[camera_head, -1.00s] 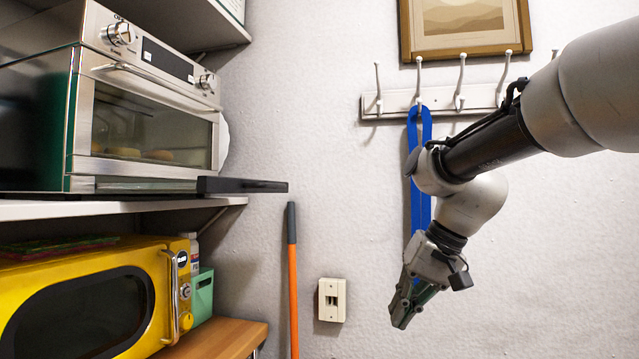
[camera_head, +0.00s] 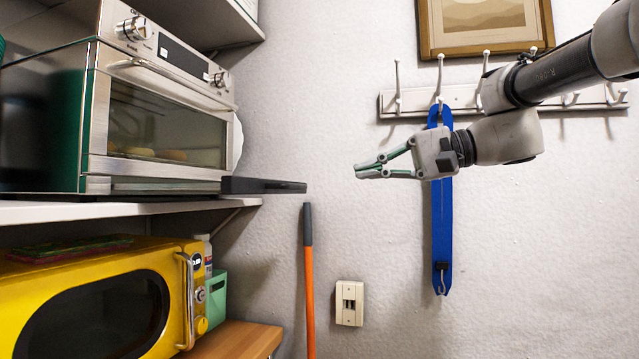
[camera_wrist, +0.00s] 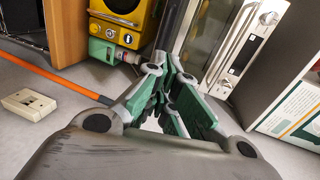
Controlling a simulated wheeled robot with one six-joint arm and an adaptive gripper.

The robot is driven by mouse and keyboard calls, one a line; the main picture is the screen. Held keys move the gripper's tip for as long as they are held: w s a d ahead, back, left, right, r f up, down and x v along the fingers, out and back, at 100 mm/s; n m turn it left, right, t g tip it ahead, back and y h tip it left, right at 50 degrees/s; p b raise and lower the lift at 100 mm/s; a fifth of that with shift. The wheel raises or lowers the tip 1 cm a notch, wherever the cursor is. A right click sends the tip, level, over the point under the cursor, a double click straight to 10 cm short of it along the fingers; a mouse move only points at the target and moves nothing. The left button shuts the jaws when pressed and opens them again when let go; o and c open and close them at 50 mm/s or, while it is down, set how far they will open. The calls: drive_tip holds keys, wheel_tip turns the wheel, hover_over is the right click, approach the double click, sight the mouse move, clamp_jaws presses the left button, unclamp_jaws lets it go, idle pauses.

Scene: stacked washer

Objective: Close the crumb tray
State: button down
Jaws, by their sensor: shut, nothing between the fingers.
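The crumb tray (camera_head: 262,186) is a dark flat tray sticking out to the right from the bottom of the silver toaster oven (camera_head: 160,130). In the wrist view a dark strip that looks like the tray (camera_wrist: 172,25) runs beside the oven (camera_wrist: 225,45), partly hidden behind my fingers. My gripper (camera_head: 357,170) is shut and empty. It points left toward the tray's end, slightly higher in the picture, with a clear gap between them. Its green-sided fingers also show in the wrist view (camera_wrist: 172,90).
The oven stands on a white shelf (camera_head: 120,211). Below are a yellow microwave (camera_head: 50,270), a green bin (camera_head: 214,298) and a wooden surface (camera_head: 238,340). An orange pole (camera_head: 309,290) leans at the wall. A blue strap (camera_head: 442,230) hangs behind my gripper.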

sight(302, 186)
drive_tip(key=x, duration=1)
drive_tip(key=r+x, duration=0.1)
drive_tip(key=x, duration=0.6)
drive_tip(key=r+x, duration=0.2)
drive_tip(key=x, duration=0.5)
drive_tip(key=r+x, duration=0.1)
drive_tip(key=x, duration=0.7)
drive_tip(key=shift+w+a+r, duration=0.2)
drive_tip(key=shift+w+a, duration=0.15)
drive_tip(key=shift+w, duration=0.05)
drive_tip(key=shift+w+a+r, duration=0.1)
drive_tip(key=shift+w+a, duration=0.05)
drive_tip(key=shift+a, duration=0.25)
